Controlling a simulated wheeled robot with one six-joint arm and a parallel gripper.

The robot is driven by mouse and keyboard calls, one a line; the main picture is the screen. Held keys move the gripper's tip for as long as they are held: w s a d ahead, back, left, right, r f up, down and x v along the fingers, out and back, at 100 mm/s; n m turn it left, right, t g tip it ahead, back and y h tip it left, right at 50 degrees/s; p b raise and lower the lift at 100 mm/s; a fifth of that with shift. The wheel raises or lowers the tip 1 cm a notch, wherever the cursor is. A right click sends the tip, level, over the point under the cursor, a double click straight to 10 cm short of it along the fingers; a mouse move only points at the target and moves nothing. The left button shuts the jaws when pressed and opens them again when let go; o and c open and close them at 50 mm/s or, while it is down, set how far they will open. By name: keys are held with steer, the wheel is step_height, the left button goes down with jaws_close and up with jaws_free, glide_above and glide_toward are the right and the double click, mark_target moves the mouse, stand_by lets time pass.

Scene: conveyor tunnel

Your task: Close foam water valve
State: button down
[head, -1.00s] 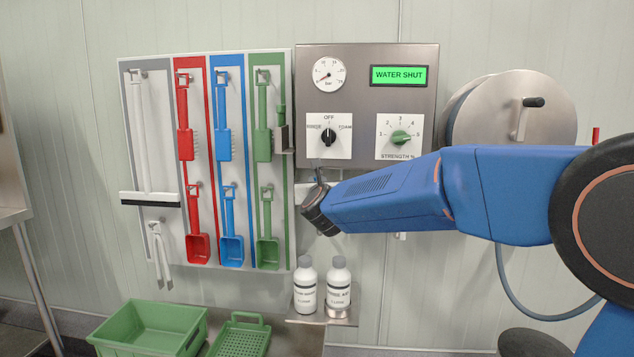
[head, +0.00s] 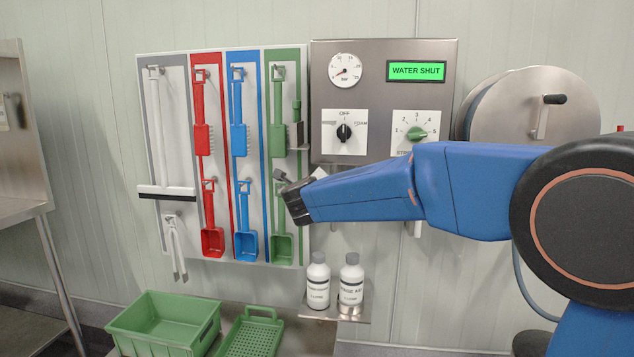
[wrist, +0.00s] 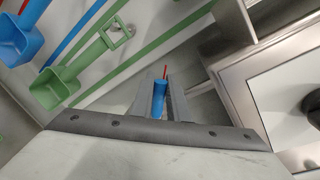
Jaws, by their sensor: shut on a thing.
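The black selector knob (head: 344,132) is on the steel control panel (head: 385,75), with its pointer up at OFF. The display (head: 416,71) reads WATER SHUT, and the gauge (head: 345,70) needle sits low. My gripper (head: 281,177) is below and left of the knob, apart from it, in front of the green tool strip. In the wrist view my gripper (wrist: 160,88) is shut on a slim blue cylinder (wrist: 159,96) with a thin red tip; I cannot tell what it is. The knob (wrist: 313,102) shows partly at the right edge there.
Red, blue and green tools hang on a board (head: 152,100) at left. A strength dial (head: 417,133) is right of the knob. A hose reel (head: 530,115) stands behind my arm. Two bottles (head: 318,284) are on a shelf below. A green crate (head: 150,328) is lower left.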

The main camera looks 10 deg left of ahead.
step_height(320, 180, down, 6)
steer(key=a+n+h, duration=0.2)
steer(key=n, duration=0.5)
steer(key=shift+g, duration=0.3)
steer(key=shift+a, duration=0.1)
steer(key=c, duration=1.7)
jaws_free()
steer(key=shift+r, duration=0.1)
steer(key=shift+s, duration=0.1)
steer(key=s+r, duration=0.1)
steer(key=s, duration=0.4)
steer(key=s+r, duration=0.1)
steer(key=s, duration=0.5)
steer(key=s+r, duration=0.1)
steer(key=s, duration=0.5)
steer(key=shift+a+r, duration=0.15)
steer(key=shift+a, duration=0.15)
